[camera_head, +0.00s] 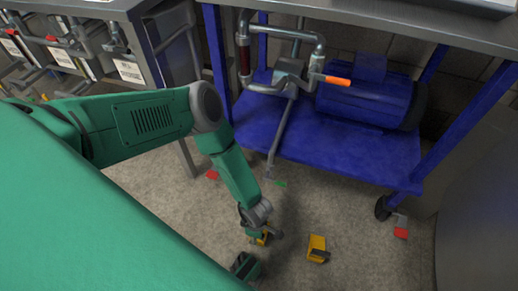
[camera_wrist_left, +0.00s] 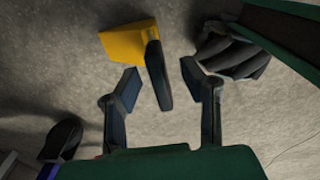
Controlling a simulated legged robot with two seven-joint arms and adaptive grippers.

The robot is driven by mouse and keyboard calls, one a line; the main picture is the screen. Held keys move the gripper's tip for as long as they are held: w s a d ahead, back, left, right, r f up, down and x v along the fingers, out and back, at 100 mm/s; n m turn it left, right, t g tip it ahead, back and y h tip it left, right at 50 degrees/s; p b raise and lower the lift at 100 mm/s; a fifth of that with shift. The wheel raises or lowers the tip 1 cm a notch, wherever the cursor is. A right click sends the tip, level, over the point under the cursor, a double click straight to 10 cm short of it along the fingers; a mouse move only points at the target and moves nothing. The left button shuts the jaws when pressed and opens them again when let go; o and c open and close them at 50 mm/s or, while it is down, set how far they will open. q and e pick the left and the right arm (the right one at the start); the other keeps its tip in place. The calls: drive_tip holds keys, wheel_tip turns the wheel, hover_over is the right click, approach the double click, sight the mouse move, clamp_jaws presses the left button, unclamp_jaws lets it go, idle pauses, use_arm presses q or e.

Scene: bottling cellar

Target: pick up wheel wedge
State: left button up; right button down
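A yellow wheel wedge (camera_head: 317,243) with a black part lies on the floor right of my left gripper (camera_head: 265,236) in the head view. In the left wrist view my left gripper (camera_wrist_left: 163,82) is open. A yellow and black wedge (camera_wrist_left: 122,42) lies ahead of it, its black part reaching into the gap between the fingers. I see no closed grip on it. My right gripper is not in view.
A blue cart (camera_head: 350,150) with a motor and an orange-handled pipe stands beyond, its black caster (camera_head: 383,207) at the right. Small red and green pieces lie on the floor. A dark grey, green-topped part (camera_wrist_left: 232,52) sits close right of the wedge in the wrist view.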

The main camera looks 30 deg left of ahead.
use_arm(q)
drive_tip(key=shift+c, duration=0.4)
drive_tip(key=shift+a, duration=0.15)
clamp_jaws()
drive_tip(key=shift+r, duration=0.15)
